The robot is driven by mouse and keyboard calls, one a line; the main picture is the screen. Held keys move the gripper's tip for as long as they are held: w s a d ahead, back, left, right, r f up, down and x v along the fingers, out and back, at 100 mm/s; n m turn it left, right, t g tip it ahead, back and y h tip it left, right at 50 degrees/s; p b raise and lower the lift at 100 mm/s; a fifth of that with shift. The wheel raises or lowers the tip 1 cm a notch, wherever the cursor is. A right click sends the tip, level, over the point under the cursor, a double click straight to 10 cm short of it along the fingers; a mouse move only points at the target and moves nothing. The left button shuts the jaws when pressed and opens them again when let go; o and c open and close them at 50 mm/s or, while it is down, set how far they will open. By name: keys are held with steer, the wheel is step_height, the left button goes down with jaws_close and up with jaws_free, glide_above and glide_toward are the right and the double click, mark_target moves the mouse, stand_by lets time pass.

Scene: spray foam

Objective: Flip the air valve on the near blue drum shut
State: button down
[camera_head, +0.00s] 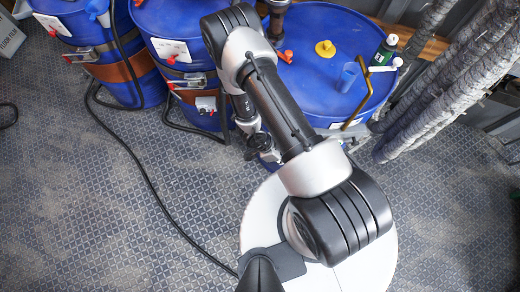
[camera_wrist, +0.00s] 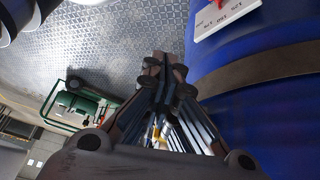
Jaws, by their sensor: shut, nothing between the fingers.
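The nearest blue drum (camera_head: 318,82) stands at upper right in the head view, partly behind my arm. A small red handle (camera_head: 285,56), which looks like a valve lever, sits on its top near the left rim. Whether it is set open or shut is too small to tell. In the wrist view, my gripper (camera_wrist: 165,72) is shut and empty, its fingers together beside a blue drum wall (camera_wrist: 260,105). That wall carries a white label with a red part (camera_wrist: 218,4) at the top edge.
More blue drums (camera_head: 183,22) with red levers stand at upper left. A yellow cap (camera_head: 325,49), blue cup (camera_head: 348,77) and bottle (camera_head: 384,50) are on the nearest drum. Wrapped grey ducts (camera_head: 455,80) are at right. A black cable (camera_head: 150,185) crosses the otherwise open floor.

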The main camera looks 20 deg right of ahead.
steer(key=w+a+r+p, duration=0.1)
steer(key=a+r, duration=0.1)
steer(key=a, duration=0.3)
steer(key=shift+w+a+r, duration=0.15)
steer(key=shift+w+a, duration=0.05)
steer(key=shift+w, duration=0.1)
stand_by(0.4)
